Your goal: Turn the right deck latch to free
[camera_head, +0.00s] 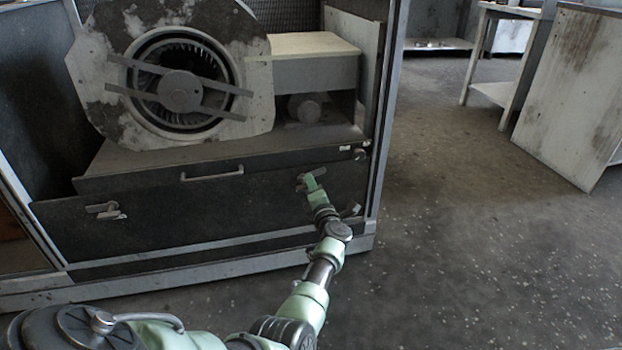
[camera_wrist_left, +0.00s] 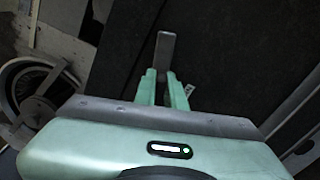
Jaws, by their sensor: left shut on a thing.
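The right deck latch (camera_wrist_left: 165,48) shows in the left wrist view as a small grey lever standing out beyond my fingers. My left gripper (camera_wrist_left: 164,82) is shut on it, with one pale green finger on each side. In the head view my left gripper (camera_head: 312,178) is at the right part of the dark front panel (camera_head: 220,208), and it mostly hides the right latch there. The left deck latch (camera_head: 106,210) is in plain view, its handle lying about level. My right gripper is not in view.
A bar handle (camera_head: 212,174) is on the panel's upper edge, left of my gripper. The blower housing (camera_head: 180,85) stands on the deck above. Open floor (camera_head: 470,220) lies right of the cabinet, with a leaning white panel (camera_head: 575,95) farther back.

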